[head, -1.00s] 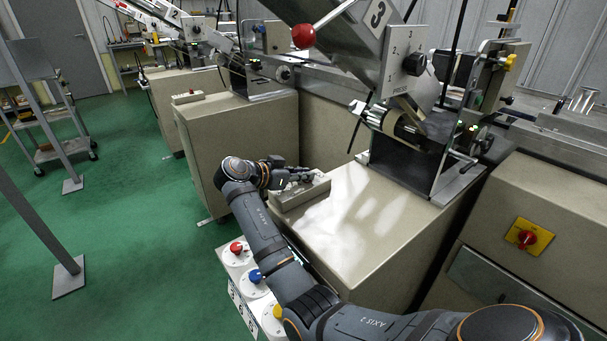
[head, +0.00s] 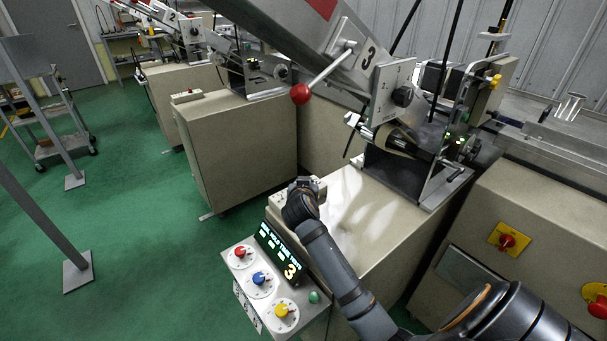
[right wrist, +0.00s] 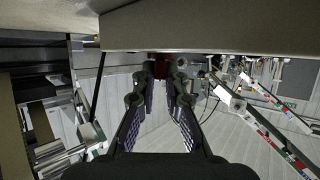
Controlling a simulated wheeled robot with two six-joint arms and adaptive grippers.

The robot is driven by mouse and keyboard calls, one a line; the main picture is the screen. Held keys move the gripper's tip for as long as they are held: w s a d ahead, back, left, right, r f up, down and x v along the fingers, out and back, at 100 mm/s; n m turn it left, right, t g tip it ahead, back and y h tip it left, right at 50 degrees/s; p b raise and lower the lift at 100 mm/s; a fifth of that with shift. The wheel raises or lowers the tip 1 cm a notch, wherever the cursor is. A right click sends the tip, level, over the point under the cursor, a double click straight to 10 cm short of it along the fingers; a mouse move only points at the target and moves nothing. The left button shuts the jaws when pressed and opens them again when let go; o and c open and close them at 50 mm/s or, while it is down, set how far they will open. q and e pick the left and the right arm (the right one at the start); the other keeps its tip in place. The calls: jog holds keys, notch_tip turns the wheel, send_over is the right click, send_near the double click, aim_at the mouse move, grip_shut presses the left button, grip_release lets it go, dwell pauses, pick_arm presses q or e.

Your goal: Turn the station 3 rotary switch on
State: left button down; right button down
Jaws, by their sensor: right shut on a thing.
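My right gripper (right wrist: 160,75) is shut on a small dark red part (right wrist: 161,62), seen between its fingertips in the right wrist view. It looks like a knob of the station 3 switch, but its shape and setting are hidden. A beige face (right wrist: 215,27) lies just above the fingertips there. In the head view my right wrist covers most of the small control box (head: 277,202) at the front-left corner of the station 3 cabinet top. My left gripper is not in view.
A dial panel with red (head: 240,252), blue (head: 260,278) and yellow (head: 284,309) knobs stands before the cabinet, its display reading 3. The station 3 machine (head: 400,95) is behind. A yellow plate with a red switch (head: 507,241) is at right. The cabinet top (head: 365,200) is partly clear.

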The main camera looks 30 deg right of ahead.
jog(key=n+y+p, duration=0.1)
jog(key=n+t+y+p, duration=0.1)
jog(key=p, duration=0.1)
jog(key=n+t+y+p, duration=0.1)
jog(key=y, duration=0.1)
jog(key=shift+s+d+r+n+p, duration=0.15)
jog(key=shift+d+r+n+p, duration=0.15)
jog(key=shift+d+r+p, duration=0.05)
jog(key=shift+f+n+y+p, duration=0.15)
jog(key=shift+n+y+p, duration=0.5)
jog(key=shift+n+y, duration=0.2)
jog(key=shift+d+f+n+t+y, duration=0.1)
jog(key=shift+n+t+y, duration=0.2)
jog(key=shift+n+y, duration=0.85)
jog(key=shift+y, duration=0.6)
